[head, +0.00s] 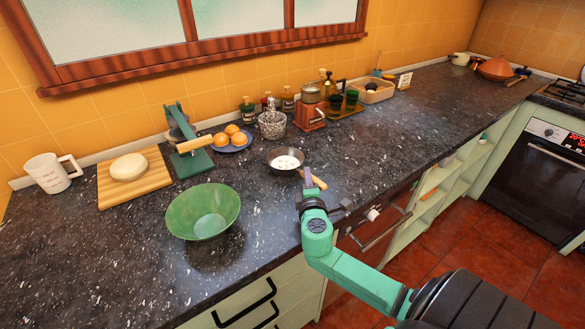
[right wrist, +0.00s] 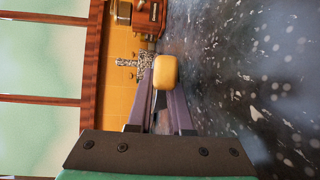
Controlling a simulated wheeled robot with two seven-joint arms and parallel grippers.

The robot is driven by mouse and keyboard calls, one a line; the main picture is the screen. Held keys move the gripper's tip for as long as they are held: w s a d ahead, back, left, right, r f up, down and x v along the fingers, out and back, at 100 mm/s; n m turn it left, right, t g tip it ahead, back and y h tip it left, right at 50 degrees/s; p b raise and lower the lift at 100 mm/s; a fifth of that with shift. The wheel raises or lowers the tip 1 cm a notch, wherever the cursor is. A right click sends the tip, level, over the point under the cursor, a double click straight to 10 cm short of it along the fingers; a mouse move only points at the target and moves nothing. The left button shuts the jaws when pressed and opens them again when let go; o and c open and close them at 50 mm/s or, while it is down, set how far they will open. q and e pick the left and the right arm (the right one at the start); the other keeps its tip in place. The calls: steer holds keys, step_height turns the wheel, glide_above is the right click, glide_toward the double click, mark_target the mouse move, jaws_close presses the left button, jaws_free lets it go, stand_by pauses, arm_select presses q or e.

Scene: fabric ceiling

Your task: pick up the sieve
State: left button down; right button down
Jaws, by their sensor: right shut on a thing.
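The sieve (head: 286,161) is a small round bowl with a dark rim and a pale, spotted middle. It is at the middle of the dark counter, and its light wooden handle (head: 319,183) points toward the front edge. My right gripper (head: 308,180) is at the handle. In the right wrist view, the rounded handle end (right wrist: 165,71) shows between the fingers of my right gripper (right wrist: 164,95), which is shut on it. The bowl is hidden in that view. I cannot tell whether the sieve touches the counter. My left gripper is not in view.
A green bowl (head: 203,212) stands front left of the sieve. Behind are a plate of oranges (head: 233,139), a green press (head: 186,140), a patterned cup (head: 272,125) and a wooden grinder (head: 311,114). A cutting board (head: 107,187) with dough lies left.

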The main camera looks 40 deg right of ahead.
step_height(320, 180, up, 20)
steer(key=p, duration=0.2)
stand_by(1.6)
